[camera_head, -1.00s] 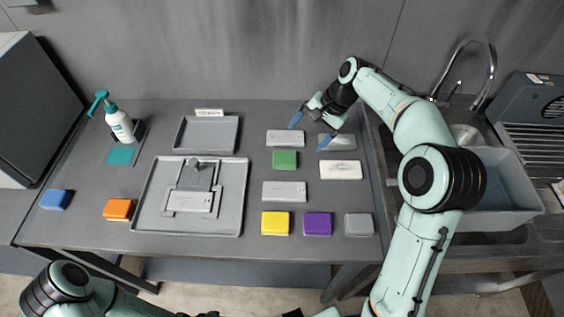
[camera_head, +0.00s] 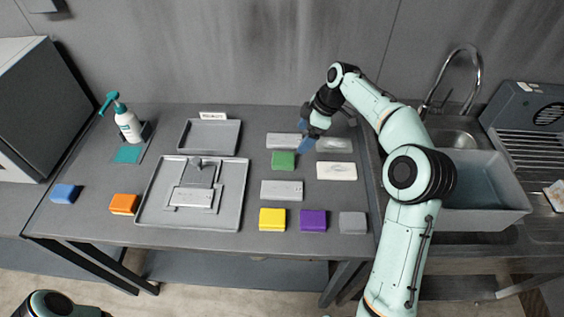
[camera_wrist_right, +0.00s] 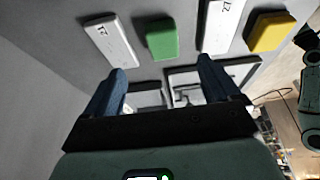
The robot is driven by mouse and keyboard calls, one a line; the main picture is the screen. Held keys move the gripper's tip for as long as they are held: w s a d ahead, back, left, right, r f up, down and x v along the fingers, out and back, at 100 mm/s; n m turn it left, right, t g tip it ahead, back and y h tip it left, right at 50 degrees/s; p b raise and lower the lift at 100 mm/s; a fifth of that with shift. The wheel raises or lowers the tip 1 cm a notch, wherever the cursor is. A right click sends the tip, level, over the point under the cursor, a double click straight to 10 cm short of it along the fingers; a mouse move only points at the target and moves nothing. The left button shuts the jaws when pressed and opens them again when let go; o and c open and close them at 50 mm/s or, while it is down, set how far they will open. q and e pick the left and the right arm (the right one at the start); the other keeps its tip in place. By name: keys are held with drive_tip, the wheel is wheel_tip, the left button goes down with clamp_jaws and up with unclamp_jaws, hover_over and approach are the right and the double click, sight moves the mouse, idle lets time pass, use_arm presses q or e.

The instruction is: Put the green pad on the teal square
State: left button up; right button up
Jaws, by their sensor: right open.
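The green pad (camera_head: 284,160) lies on the grey table between two light plates, and it also shows in the wrist view (camera_wrist_right: 162,38). The teal square (camera_head: 128,154) is a flat patch at the table's left, bare, just in front of a spray bottle. My right gripper (camera_head: 305,143) is above the table, just behind and right of the green pad. In the wrist view its two blue fingers (camera_wrist_right: 162,80) are spread with nothing between them, and the pad lies beyond them. My left gripper is out of view; only part of my left arm shows at the bottom left.
The spray bottle (camera_head: 129,124) stands behind the teal square. A large tray (camera_head: 232,218) and a smaller tray (camera_head: 236,138) lie between pad and square. Yellow (camera_head: 272,219), purple (camera_head: 313,221), orange (camera_head: 123,204) and blue (camera_head: 64,193) blocks line the front. A sink (camera_head: 490,190) is at right.

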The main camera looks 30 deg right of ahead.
sight(288, 158)
drive_tip(key=x, duration=1.1)
drive_tip(key=shift+s+a+f, duration=0.1)
drive_tip(key=shift+a+f, duration=0.1)
drive_tip(key=shift+f, duration=0.05)
drive_tip(key=c, duration=1.1)
drive_tip(key=shift+c, duration=0.2)
